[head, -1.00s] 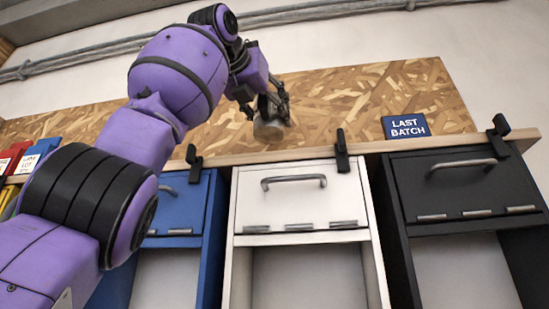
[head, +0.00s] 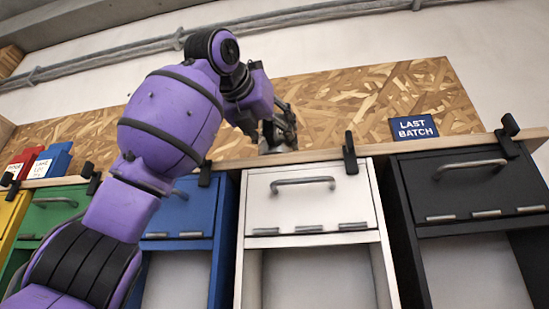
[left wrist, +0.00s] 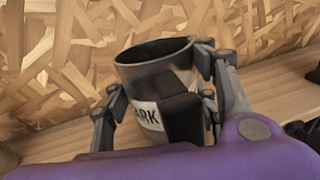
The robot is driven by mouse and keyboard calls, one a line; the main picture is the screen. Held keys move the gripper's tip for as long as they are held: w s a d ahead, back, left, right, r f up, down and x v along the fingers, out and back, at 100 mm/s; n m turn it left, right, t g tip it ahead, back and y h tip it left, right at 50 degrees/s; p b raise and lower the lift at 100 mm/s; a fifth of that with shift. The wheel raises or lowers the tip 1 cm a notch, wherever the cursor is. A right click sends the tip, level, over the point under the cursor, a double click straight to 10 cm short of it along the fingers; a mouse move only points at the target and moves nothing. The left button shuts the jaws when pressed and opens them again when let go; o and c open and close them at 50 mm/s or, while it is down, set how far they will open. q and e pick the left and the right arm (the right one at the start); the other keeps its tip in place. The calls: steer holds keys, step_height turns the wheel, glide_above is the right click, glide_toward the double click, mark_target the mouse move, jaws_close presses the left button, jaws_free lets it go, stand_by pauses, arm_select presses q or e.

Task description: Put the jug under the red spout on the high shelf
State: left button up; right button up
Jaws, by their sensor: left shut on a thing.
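The jug (left wrist: 150,62) is a grey, open-topped vessel with a white label ending in "ARK". It looks upright in the left wrist view. My left gripper (left wrist: 160,95) is shut on it, with a finger on each side. In the head view, my left gripper (head: 279,128) holds the jug (head: 270,147) over the high wooden shelf (head: 225,161), above the white unit. The shelf's front edge hides its base, so I cannot tell whether it touches the shelf. My right gripper is not in view.
A "LAST BATCH" sign (head: 413,127) is on the right. Black clips (head: 350,153) stick up along the shelf edge. Yellow, green, blue, white (head: 300,203) and black units hang below.

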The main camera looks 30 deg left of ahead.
arm_select(q)
steer(key=shift+f, duration=0.45)
steer(key=o, duration=1.5)
steer(key=shift+o, duration=0.2)
steer(key=shift+f, duration=0.1)
steer(key=shift+s, duration=0.1)
steer(key=s, duration=1.2)
steer(key=shift+d, duration=0.2)
steer(key=shift+w, duration=0.1)
